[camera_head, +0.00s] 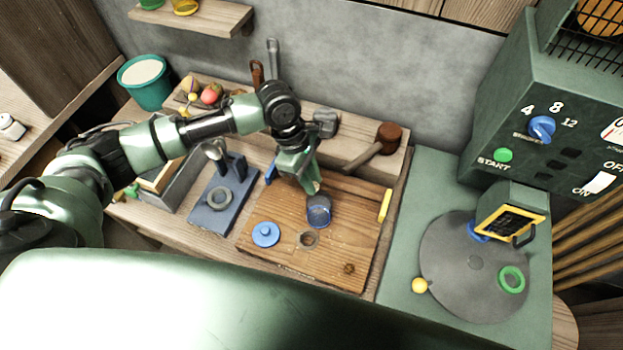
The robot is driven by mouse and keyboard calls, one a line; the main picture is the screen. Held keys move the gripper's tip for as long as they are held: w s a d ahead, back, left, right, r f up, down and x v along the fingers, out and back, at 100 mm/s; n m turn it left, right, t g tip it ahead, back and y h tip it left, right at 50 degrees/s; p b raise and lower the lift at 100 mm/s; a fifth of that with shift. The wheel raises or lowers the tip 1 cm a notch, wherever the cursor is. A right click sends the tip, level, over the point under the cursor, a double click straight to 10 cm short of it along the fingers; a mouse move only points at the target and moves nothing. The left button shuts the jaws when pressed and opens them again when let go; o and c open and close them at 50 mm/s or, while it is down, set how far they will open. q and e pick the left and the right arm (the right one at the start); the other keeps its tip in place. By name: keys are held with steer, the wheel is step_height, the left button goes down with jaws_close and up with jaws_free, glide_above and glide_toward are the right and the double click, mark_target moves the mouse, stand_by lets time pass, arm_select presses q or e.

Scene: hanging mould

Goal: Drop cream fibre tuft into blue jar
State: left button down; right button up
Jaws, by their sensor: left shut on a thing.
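My left gripper (313,186) reaches in from the left and points down at the board. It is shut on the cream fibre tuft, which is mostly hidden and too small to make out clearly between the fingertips. The blue jar (319,213) stands upright and open on the wooden board (345,255), just below and slightly right of the fingertips. I cannot tell whether the fingertips are over its mouth or just behind it. A blue round lid (265,234) with a knob lies on the board left of the jar. My right gripper is not in view.
A small ring (308,239) lies in front of the jar. A blue press stand (222,200) is to the left and a mallet (388,138) behind right. A yellow bar (385,205) is at the board's right edge. The green machine (425,185) with a grey turntable (450,270) stands right.

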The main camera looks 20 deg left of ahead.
arm_select(q)
steer(key=c, duration=1.2)
jaws_free()
steer(key=shift+r, duration=0.15)
steer(key=b+v, duration=0.1)
steer(key=v, duration=0.6)
steer(key=shift+a+r, duration=0.15)
steer(key=shift+r, duration=0.15)
steer(key=shift+f, duration=0.1)
